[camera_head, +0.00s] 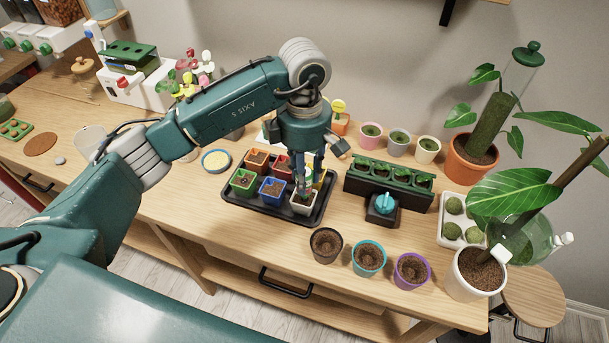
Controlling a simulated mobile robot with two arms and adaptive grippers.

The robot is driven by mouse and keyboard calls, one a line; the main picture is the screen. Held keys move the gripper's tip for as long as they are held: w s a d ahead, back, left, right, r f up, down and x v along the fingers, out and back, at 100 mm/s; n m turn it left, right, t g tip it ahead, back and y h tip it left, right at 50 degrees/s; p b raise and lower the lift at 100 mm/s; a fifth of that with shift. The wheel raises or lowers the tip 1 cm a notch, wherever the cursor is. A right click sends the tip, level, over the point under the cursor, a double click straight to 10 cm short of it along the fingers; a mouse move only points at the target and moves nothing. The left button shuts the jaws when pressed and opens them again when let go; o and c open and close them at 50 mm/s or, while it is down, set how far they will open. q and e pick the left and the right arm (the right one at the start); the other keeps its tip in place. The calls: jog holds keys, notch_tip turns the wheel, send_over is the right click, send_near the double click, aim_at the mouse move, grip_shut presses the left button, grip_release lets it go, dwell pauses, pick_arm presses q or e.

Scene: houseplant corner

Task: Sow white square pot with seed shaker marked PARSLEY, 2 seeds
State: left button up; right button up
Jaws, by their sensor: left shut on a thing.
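The white square pot (303,208) stands at the front right of a black tray (275,220), with dark soil partly showing. My left gripper (308,181) points down just above this pot. It is shut on a small seed shaker (308,188), mostly hidden between the fingers; its label cannot be read. I cannot tell whether the shaker touches the pot, and no seeds can be made out in the soil. My right gripper is not in view.
Green (241,190), blue (270,197) and other coloured square pots crowd the tray. A dark planter with green holders (372,187) stands close right. Round pots, including a black one (326,255), line the front.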

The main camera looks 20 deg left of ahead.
pick_arm(q)
jog(key=shift+r+p, duration=1.2)
jog(key=shift+r, duration=1.9)
jog(key=shift+f, duration=0.1)
notch_tip(320, 180, down, 6)
jog(key=b, duration=0.5)
jog(key=shift+f+b, duration=0.4)
jog(key=shift+b, duration=0.25)
jog(key=shift+s+f, duration=0.1)
dwell(0.8)
